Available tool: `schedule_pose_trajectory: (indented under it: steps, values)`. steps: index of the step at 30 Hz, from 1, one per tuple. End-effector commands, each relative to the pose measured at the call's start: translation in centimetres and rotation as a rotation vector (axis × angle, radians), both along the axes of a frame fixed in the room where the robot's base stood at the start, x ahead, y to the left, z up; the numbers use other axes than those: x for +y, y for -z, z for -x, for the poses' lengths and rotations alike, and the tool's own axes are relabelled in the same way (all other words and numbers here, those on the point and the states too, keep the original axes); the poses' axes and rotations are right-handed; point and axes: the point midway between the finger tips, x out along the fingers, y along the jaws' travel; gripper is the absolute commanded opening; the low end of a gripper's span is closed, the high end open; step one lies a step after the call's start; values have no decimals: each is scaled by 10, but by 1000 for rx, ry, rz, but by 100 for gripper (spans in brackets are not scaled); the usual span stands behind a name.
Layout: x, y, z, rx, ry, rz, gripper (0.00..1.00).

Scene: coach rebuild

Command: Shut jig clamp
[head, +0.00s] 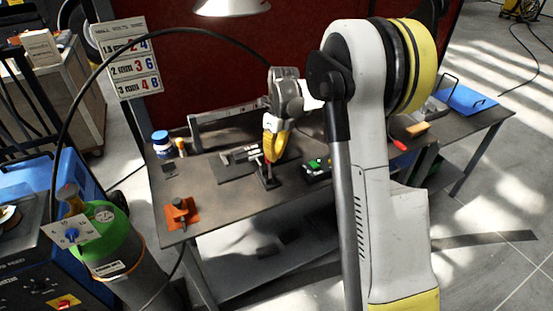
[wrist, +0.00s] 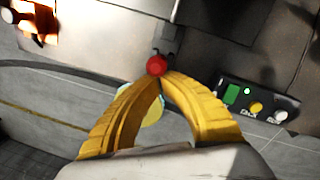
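The jig clamp (head: 268,176) stands on the dark workbench, just below my gripper (head: 269,155). Its red ball knob (wrist: 156,65) sits right at my fingertips in the wrist view. My gripper's two yellow fingers (wrist: 160,76) curve inward and their tips meet. No gap shows between the tips, and the knob shows beyond them rather than between them. I cannot tell whether the tips touch the knob. Much of the clamp's arm and base is hidden behind the fingers.
A control box (head: 317,166) with a green light stands close right of the clamp. An orange fixture (head: 180,213) sits at the bench's front left. A blue-capped jar (head: 161,142) stands at the back left. A lamp (head: 231,7) hangs above.

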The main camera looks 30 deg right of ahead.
Motion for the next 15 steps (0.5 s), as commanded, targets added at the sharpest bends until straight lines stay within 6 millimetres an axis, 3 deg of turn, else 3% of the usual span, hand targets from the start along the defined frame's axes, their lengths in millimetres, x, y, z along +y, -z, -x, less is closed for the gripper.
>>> schedule_pose_trajectory:
  steps: [15]
  values:
    - [0, 0, -24, -9, 1, 0, 0]
